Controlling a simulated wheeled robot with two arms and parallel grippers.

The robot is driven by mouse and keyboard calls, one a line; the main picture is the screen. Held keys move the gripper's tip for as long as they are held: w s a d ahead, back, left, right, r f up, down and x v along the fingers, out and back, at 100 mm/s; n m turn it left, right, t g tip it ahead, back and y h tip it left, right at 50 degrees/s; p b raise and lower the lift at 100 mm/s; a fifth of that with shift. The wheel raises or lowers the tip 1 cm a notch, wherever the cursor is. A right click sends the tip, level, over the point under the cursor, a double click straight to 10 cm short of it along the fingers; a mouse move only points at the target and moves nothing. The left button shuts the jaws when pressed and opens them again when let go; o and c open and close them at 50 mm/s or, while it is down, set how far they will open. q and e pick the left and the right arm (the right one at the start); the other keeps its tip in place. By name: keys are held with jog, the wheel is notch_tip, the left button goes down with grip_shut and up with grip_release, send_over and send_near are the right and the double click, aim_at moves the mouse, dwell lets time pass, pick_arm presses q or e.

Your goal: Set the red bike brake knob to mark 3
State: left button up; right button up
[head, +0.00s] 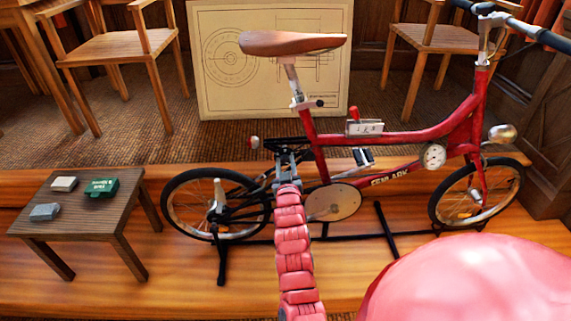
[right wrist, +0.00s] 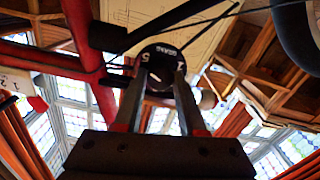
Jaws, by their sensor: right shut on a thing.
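The red bike (head: 390,140) stands side-on on a dark stand, front wheel to the right. My right gripper (head: 288,152) reaches up to the frame below the saddle, behind the seat tube. In the right wrist view, its two fingers (right wrist: 160,88) are closed on a small dark round knob. Behind the knob is a black dial (right wrist: 162,52) with white lettering, a 5 at its left and a 1 at its right. The fingers hide the lower dial, and I cannot tell which mark the knob points to. My left gripper is not in view.
A white numbered plate (head: 365,128) with a red-tipped lever sits on the top tube. A low wooden table (head: 95,205) at left carries a green box (head: 102,187) and two small blocks. Chairs and a drawing board (head: 225,100) stand behind. The platform (head: 200,275) in front is mostly clear.

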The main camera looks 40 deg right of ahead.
grip_shut()
